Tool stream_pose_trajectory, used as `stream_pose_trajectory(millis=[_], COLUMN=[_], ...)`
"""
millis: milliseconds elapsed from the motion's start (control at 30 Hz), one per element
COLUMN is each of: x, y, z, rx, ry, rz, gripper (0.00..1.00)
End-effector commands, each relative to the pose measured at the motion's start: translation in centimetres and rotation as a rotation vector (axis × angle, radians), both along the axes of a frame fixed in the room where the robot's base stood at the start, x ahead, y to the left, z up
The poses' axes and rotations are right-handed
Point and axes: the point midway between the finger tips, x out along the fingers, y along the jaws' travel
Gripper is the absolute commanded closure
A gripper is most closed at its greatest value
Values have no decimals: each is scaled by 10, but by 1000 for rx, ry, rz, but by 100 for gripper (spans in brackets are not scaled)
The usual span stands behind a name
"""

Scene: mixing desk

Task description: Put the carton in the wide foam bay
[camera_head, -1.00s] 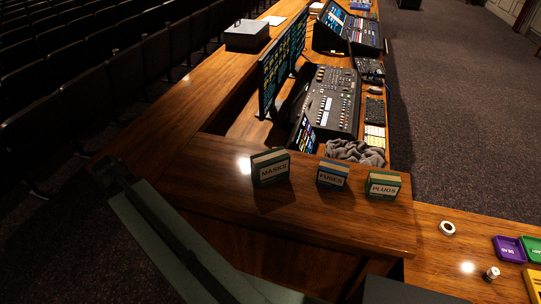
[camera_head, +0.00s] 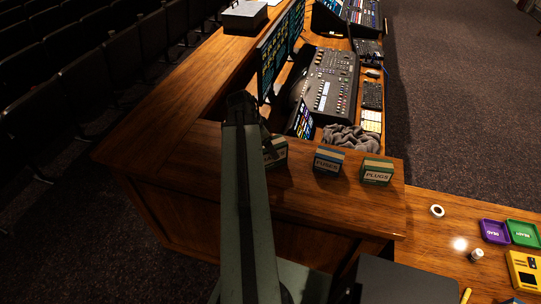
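Three small cartons stand in a row on the raised wooden ledge. The left carton (camera_head: 275,152) is green and partly hidden behind my arm, with its label mostly covered. The middle carton (camera_head: 328,160) is blue and white and reads FUSES. The right carton (camera_head: 376,172) is green and cream and reads PLUGS. My gripper (camera_head: 243,106) is the dark end of my arm, up and left of the left carton in the picture. Its fingers are too dark to read, and I see nothing clearly held. No foam bay is recognisable in view.
A grey cloth (camera_head: 350,139), a mixing console (camera_head: 325,90) and a monitor (camera_head: 280,50) lie behind the cartons. On the lower right desk are a white roll (camera_head: 437,211), a purple tray (camera_head: 494,231), a green tray (camera_head: 523,233) and a yellow box (camera_head: 524,268).

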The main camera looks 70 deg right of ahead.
Motion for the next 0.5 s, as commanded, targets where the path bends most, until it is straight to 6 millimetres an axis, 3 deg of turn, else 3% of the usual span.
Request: stream_pose_trajectory(millis=[33, 233, 500], x=[-1, -1, -8], y=[-2, -3, -14], z=[-10, -16, -58], rx=[0, 0, 0], ry=[0, 0, 0], rz=[0, 1, 1], gripper=[15, 15, 15])
